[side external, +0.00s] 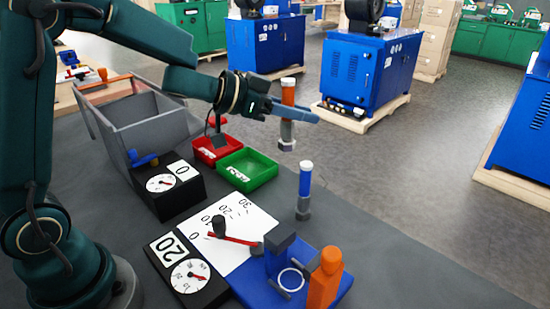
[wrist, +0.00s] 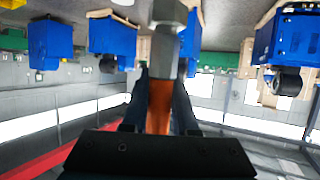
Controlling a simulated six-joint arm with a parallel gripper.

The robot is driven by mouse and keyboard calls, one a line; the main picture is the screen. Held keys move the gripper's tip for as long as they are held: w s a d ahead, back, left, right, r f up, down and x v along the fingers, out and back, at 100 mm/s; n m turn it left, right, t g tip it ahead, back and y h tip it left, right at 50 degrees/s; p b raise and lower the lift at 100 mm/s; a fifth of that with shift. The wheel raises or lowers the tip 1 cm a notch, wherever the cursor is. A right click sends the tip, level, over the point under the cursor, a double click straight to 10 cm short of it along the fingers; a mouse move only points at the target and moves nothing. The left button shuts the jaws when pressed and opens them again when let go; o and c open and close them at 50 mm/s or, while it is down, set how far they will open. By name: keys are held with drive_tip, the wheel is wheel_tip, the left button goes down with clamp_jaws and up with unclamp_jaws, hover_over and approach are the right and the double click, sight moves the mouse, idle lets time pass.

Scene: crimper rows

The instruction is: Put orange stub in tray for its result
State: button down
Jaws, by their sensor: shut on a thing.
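The orange stub (side external: 288,97) has a white top end and a grey hex fitting at its lower end. My gripper (side external: 290,108) is shut on its orange middle and holds it upright in the air, above and behind the blue stub. In the wrist view the orange stub (wrist: 160,100) sits between the fingers, its grey fitting toward the top of the picture. A red tray (side external: 215,149) and a green tray (side external: 248,169) lie side by side, left of and below my gripper. Each has a white label inside, too small to read.
A blue stub (side external: 304,188) stands upright on the dark table. In front are a blue fixture (side external: 335,288) with an orange part, a white scale sheet (side external: 238,222) with a red pointer, and two black dial boxes marked 0 (side external: 165,190) and 20 (side external: 190,270). A grey bin (side external: 150,122) stands back left.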

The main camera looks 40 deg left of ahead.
drive_tip(key=w+a+f+n+t+y, duration=0.1)
drive_tip(key=a+f+n+y, duration=0.2)
drive_tip(key=a, duration=0.5)
drive_tip(key=w+a+f+n+y, duration=0.1)
drive_tip(key=a+n+y, duration=0.35)
drive_tip(key=a, duration=0.35)
hover_over(254, 167)
drive_tip(key=shift+m, duration=0.35)
drive_tip(key=shift+f, duration=4.9)
drive_tip(key=c, duration=0.7)
unclamp_jaws()
drive_tip(key=shift+d+f, duration=0.1)
drive_tip(key=shift+f, duration=0.05)
